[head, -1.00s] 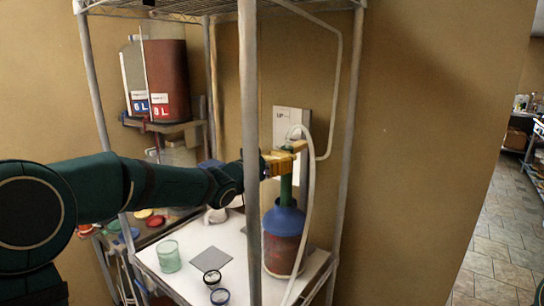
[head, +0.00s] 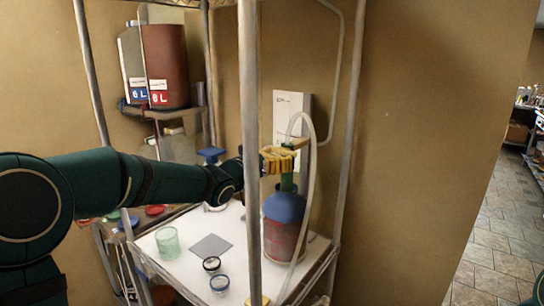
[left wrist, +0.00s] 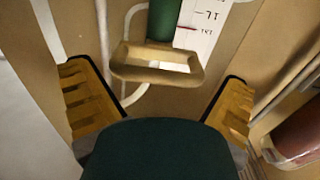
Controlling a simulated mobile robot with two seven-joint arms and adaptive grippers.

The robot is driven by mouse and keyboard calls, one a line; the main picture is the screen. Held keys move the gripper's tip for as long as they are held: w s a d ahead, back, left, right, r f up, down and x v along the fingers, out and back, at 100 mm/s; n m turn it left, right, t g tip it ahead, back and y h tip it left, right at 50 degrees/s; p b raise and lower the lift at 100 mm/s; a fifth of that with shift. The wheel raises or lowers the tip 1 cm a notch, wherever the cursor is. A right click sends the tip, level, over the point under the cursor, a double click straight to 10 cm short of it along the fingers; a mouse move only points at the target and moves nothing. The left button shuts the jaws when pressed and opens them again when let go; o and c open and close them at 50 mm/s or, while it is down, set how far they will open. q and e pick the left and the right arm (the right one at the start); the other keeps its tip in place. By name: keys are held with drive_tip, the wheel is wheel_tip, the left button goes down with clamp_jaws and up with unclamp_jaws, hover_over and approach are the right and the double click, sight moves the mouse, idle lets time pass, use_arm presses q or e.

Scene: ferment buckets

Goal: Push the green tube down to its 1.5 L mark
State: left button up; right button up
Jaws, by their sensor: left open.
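The green tube (head: 287,182) stands upright in the blue top (head: 285,204) of a vessel with red contents (head: 284,242). A tan handle (head: 297,142) sits at its upper end. My open left gripper (head: 278,158) is at the handle's height, partly overlapping it in the head view. In the left wrist view, the yellow fingers (left wrist: 155,78) stand apart on either side of the tan handle ring (left wrist: 158,66), with gaps to both sides. The tube (left wrist: 162,20) and a white scale (left wrist: 207,22) with a red line show behind it. I cannot read which mark is the 1.5 L one.
A rack post (head: 250,120) stands in front of my left wrist. A white hose (head: 311,160) loops beside the tube. A glass jar (head: 168,243), a grey square (head: 211,245) and two small dark-rimmed items are on the white shelf (head: 190,275). Large containers (head: 165,62) stand at the left.

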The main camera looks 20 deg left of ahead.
use_arm(q)
drive_tip(key=v, duration=1.1)
drive_tip(key=shift+s+a, duration=0.15)
